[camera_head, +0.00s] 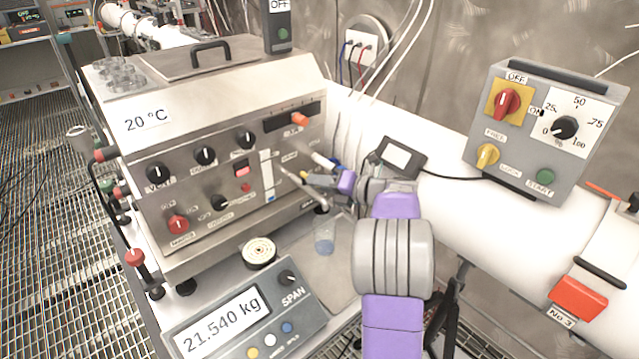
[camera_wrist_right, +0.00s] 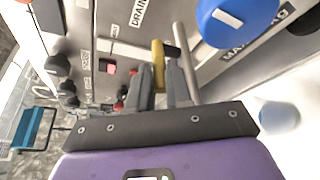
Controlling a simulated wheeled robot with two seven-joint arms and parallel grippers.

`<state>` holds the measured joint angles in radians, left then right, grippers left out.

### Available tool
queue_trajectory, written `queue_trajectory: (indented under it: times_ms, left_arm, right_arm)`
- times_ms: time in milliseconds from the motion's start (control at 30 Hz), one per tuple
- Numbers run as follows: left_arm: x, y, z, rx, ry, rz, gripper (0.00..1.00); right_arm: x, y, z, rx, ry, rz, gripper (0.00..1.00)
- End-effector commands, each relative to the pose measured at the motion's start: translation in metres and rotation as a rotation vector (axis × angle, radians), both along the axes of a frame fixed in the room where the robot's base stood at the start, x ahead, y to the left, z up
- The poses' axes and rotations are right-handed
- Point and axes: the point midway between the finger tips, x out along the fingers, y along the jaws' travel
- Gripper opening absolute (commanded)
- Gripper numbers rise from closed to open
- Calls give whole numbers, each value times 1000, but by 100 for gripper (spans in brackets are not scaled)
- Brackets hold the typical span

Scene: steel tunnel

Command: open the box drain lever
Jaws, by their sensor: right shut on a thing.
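The box (camera_head: 215,130) is a steel cabinet with black knobs, labels and a "20 °C" sign, standing on a bench. The drain lever (camera_head: 303,176) has a yellow handle, low at the right of its front face. In the right wrist view the yellow handle (camera_wrist_right: 158,62) lies near a DRAIN label, between the fingertips. My right gripper (camera_head: 318,181) is shut on it; its two grey fingers (camera_wrist_right: 164,84) stand on either side of the handle. A slanting metal tube (camera_wrist_right: 184,60) runs close beside the fingers. My left gripper is not in view.
A clear beaker (camera_head: 324,240) with bluish contents stands below the lever. A scale display (camera_head: 222,322) reads 21.540 kg in front. A large blue knob (camera_wrist_right: 235,20) is close right of the fingers in the wrist view. A switch box (camera_head: 535,130) stands at right, behind my arm.

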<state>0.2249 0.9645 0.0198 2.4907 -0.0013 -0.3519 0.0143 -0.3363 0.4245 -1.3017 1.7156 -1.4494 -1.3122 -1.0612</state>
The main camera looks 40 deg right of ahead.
Motion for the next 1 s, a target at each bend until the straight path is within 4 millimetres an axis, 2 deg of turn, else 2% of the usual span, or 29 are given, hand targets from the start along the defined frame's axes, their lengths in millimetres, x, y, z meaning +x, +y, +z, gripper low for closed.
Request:
queue_trajectory:
  times_ms: [200, 233, 333, 367, 1000]
  left_arm:
    - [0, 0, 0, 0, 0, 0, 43]
    - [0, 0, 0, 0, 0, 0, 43]
    - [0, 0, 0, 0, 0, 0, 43]
    - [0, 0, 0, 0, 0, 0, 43]
    - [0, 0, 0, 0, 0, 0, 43]
  right_arm:
    - [1, 1, 2, 0, -5, 1, 0]
    - [1, 1, 2, 0, -5, 1, 24]
    - [1, 0, 2, 0, -4, 0, 39]
    - [1, 1, 1, 0, -4, 1, 41]
    - [0, 0, -2, 0, 6, -4, 41]
